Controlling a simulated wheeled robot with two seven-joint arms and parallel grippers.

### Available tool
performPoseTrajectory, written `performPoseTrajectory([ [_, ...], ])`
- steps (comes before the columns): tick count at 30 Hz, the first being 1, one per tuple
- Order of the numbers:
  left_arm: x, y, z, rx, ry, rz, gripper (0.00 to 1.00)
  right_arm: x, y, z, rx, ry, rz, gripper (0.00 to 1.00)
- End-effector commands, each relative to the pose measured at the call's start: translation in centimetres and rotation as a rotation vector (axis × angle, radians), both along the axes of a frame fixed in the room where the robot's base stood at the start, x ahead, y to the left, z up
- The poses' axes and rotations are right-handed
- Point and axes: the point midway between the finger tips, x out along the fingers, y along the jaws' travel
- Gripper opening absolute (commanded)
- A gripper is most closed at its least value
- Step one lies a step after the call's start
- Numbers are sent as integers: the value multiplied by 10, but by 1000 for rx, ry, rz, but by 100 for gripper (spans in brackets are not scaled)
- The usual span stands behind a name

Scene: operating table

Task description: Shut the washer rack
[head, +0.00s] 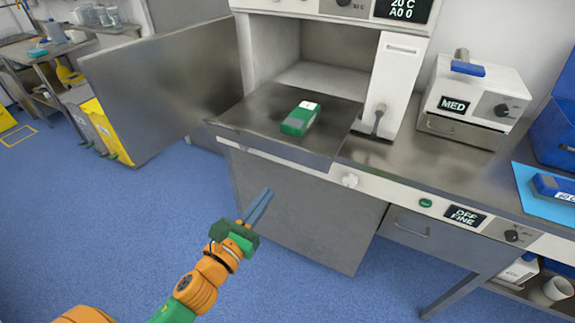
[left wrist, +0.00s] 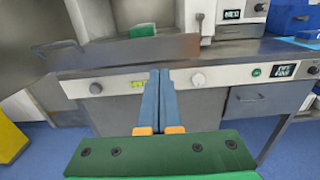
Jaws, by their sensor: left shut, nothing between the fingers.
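The washer rack (head: 252,114) is a flat grey metal shelf. It sticks out of the open white washer (head: 272,42) in the head view and bears a green box (head: 299,119) with a white and grey top. In the left wrist view the rack's front (left wrist: 170,47) is seen nearly edge-on, with the green box (left wrist: 142,30) above it. My left gripper (head: 266,191) is shut and empty, in front of and below the rack, apart from it. Its blue fingers (left wrist: 160,74) point toward the counter front. My right gripper is in neither view.
The large grey washer door (head: 165,80) stands wide open at the left. A counter (head: 440,170) with a white MED device (head: 472,100) runs to the right. Yellow and grey bins (head: 105,130) stand behind the door. The blue floor before the counter is clear.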

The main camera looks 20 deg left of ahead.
Motion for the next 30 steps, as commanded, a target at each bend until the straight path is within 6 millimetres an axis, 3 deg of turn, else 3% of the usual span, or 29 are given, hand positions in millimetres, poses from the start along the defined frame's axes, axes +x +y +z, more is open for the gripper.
performPoseTrajectory([
  [9, 70, -5, 3, -3, -1, 2, 0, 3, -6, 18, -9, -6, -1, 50],
  [15, 106, -8, 3, -7, 2, 1, 0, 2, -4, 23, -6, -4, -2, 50],
  [21, 121, -10, 1, -6, 2, 0, 0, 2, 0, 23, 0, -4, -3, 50],
  [30, 122, -10, 0, -5, 3, 0, 0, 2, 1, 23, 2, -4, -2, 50],
])
